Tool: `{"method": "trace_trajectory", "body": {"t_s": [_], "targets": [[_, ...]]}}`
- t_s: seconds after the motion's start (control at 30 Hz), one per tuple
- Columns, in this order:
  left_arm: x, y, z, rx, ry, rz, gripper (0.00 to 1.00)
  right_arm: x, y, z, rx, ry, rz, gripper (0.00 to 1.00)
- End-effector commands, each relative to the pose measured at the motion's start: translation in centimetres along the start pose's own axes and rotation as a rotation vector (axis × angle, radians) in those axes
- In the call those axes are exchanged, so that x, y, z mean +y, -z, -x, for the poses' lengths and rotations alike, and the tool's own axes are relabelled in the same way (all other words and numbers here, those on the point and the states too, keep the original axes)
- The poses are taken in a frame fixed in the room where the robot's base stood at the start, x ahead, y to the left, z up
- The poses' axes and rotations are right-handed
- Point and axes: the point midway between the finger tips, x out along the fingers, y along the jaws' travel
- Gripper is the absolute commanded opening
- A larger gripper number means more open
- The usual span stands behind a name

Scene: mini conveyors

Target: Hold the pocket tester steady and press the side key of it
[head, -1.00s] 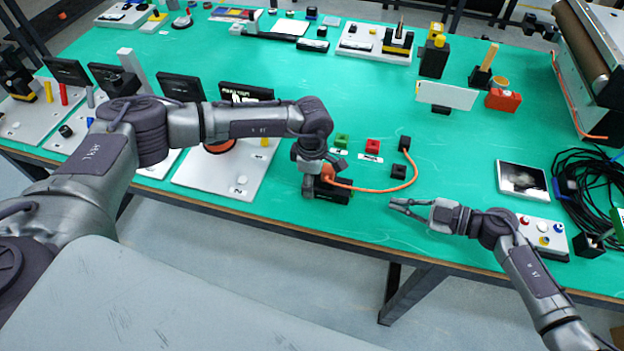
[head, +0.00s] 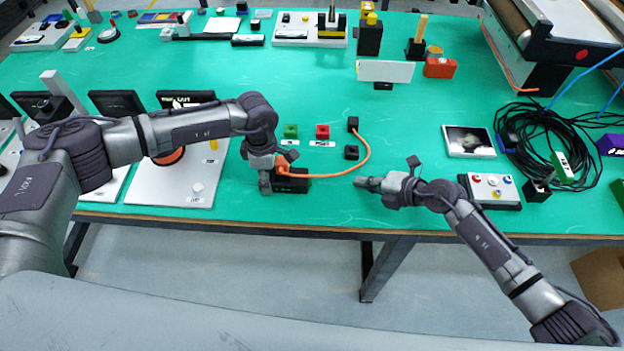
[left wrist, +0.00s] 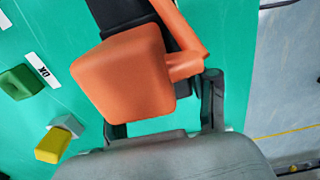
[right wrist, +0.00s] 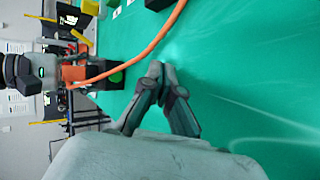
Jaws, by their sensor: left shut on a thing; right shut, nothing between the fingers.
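The pocket tester looks to be the black box (head: 291,184) with an orange block on it, near the table's front edge. An orange lead (head: 340,170) runs from it to a small black cube. My left gripper (head: 277,178) is shut on it from above; the orange block (left wrist: 125,75) fills much of the left wrist view. The box's near end shows a round green part (right wrist: 117,77) in the right wrist view; I cannot tell whether that is the side key. My right gripper (head: 360,182) is shut and empty, to the right of the tester and apart from it.
Green (head: 291,131) and red (head: 322,131) blocks with labels stand behind the tester. A small black block (head: 351,152) stands near the lead. A button box (head: 492,190) and coiled cables (head: 545,140) lie at the right.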

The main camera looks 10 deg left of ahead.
Motion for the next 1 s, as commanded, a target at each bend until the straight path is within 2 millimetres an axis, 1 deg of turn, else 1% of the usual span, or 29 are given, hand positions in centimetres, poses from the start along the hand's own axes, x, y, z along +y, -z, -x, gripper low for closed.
{"method": "trace_trajectory", "body": {"t_s": [0.27, 0.37, 0.8, 1.0], "targets": [[0.1, 0.0, 0.1, -0.001, -0.001, 0.000, 0.13, 0.3, 0.3, -0.4, 0.002, 0.000, -0.003, 0.00], [0.1, 0.0, 0.1, -0.001, -0.001, 0.000, 0.13, 0.8, 0.8, -1.1, 0.003, -0.001, -0.003, 0.00], [0.1, 0.0, 0.1, -0.001, -0.001, 0.000, 0.13, 3.8, 3.7, -5.1, 0.003, -0.001, -0.005, 0.00], [0.1, 0.0, 0.1, -0.001, -0.001, 0.000, 0.13, 4.4, 4.4, -6.0, 0.003, -0.001, -0.005, 0.00]]}}
